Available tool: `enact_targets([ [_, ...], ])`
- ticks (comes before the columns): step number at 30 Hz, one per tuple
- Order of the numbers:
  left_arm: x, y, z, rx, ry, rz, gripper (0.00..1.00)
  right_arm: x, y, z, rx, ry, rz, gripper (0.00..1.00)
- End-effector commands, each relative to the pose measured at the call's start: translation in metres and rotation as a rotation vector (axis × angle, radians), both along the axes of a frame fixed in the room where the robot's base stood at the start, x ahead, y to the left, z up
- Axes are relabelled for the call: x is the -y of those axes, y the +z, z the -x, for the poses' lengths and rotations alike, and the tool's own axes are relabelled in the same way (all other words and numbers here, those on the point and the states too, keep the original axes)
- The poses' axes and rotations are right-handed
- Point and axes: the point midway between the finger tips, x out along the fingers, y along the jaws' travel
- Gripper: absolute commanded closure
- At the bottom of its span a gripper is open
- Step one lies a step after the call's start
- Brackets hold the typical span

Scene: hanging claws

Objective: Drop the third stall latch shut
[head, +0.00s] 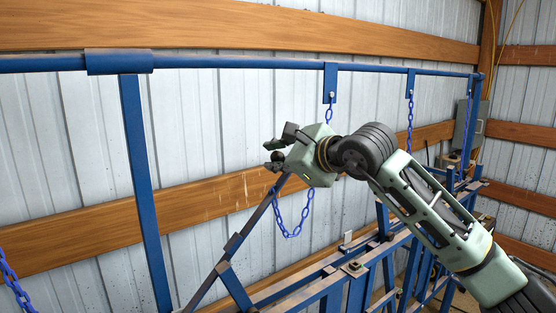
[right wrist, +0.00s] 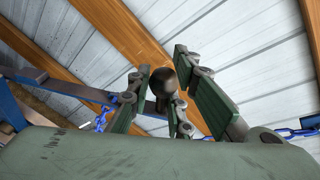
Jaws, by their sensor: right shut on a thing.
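A dark latch bar (head: 262,212) stands tilted, rising to the upper right from a blue frame (head: 330,292). Its top end is at my right gripper (head: 280,154), whose fingers are shut around that end. In the right wrist view a dark round knob (right wrist: 162,80) shows between the green-padded fingers of my right gripper (right wrist: 168,95). The fingers hide part of the bar's top. I cannot tell from these views which stall the latch belongs to. My left gripper is not in view.
A blue rail (head: 230,62) runs along the wall, with blue posts (head: 145,190) below it. Blue chains (head: 290,232) hang near my right arm, one looping just below the gripper; another (head: 12,280) hangs at far left. A grey box (head: 468,128) is at the right.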

Motion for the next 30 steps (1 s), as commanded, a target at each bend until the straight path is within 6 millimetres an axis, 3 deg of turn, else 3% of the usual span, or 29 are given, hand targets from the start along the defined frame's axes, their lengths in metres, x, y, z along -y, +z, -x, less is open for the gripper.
enact_targets([
  [4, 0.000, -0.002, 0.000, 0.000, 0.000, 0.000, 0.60, 0.005, 0.003, -0.003, 0.005, -0.007, -0.014, 1.00],
  [21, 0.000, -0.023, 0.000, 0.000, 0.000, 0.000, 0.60, 0.039, -0.034, -0.027, -0.064, -0.011, -0.117, 1.00],
  [30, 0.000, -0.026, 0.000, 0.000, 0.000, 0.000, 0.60, 0.047, -0.042, -0.033, -0.081, -0.012, -0.141, 1.00],
])
